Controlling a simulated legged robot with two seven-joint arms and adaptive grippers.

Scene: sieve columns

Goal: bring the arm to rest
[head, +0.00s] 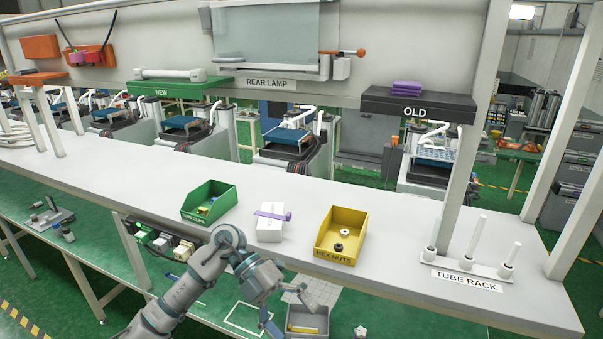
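My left arm (185,292) comes in from the bottom left, bends at a raised elbow, and reaches down to the right. My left gripper (296,318) points downward near the front edge of the workbench, by a grey tray (292,326). Its fingers look spread apart, with nothing visible between them. The lowest part of the gripper is close to the picture's bottom edge. My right arm and gripper are not in view.
On the white workbench (385,225) stand a green bin (225,208), a white block (269,232) with a purple piece (272,215) on top, a yellow hex-nut bin (326,254) and a tube rack (466,266). Bare bench lies right of the yellow bin.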

